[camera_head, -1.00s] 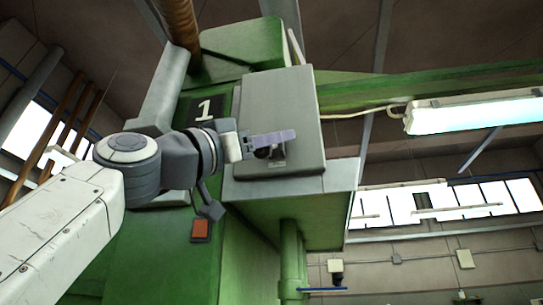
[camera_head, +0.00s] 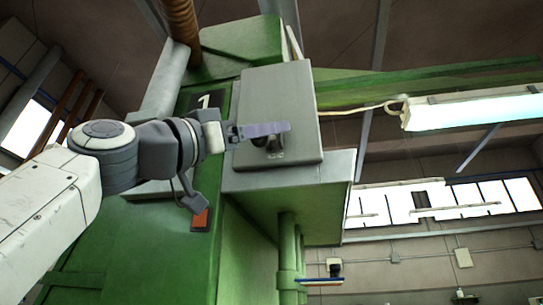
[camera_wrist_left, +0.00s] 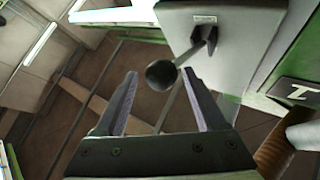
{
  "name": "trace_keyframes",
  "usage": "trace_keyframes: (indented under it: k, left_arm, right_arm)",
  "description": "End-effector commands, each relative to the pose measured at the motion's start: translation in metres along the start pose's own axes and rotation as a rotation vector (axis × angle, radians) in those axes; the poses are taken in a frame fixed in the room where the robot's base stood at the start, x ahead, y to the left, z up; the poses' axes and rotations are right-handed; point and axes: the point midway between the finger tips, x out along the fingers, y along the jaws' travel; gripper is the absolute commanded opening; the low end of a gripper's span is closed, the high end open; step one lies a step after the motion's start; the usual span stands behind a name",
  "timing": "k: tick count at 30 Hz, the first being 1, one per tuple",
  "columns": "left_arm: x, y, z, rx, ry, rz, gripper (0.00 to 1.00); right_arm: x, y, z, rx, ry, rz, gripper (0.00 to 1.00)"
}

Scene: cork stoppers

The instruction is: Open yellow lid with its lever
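The lid (camera_head: 265,95) is a flat panel on the front of a machine box; it looks grey, not yellow. Its lever (camera_head: 276,149) sticks out from the lid's lower part and ends in a dark round knob (camera_head: 260,141). In the left wrist view the knob (camera_wrist_left: 161,74) lies between the fingertips of my left gripper, with the lever's bracket (camera_wrist_left: 203,42) behind it. My left gripper (camera_head: 282,129) is open; its fingers show purple and partly cover the lever in the head view. Whether either finger touches the knob is unclear. My right gripper is not in view.
The box sits on a large green machine (camera_head: 150,240) with a black "1" plate (camera_head: 207,100). A grey ledge (camera_head: 290,172) lies below the lid, with a green pipe (camera_head: 287,255) under it. A lamp (camera_head: 470,112) hangs at the right.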

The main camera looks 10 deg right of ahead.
Motion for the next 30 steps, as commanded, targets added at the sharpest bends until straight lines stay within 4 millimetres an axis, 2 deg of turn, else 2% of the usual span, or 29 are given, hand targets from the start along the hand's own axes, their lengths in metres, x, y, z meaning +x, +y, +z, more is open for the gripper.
trace_keyframes:
  k: [1, 6, 12, 17, 30]
  left_arm:
    - [-0.014, -0.002, 0.017, -0.001, -0.02, -0.005, 0.71]
    - [-0.049, 0.001, 0.01, 0.001, -0.008, -0.004, 0.71]
    - [-0.072, 0.002, 0.002, 0.001, -0.002, 0.0, 0.71]
    - [-0.077, 0.003, -0.001, 0.001, 0.001, 0.003, 0.71]
    - [-0.077, 0.003, -0.003, 0.0, 0.004, 0.005, 0.71]
  right_arm:
    - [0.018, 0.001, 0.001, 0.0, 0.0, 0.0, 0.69]
    - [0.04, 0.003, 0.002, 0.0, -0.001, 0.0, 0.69]
    - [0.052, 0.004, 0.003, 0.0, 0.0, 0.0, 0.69]
    - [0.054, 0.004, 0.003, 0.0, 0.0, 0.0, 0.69]
    - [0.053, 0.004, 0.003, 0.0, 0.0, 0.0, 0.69]
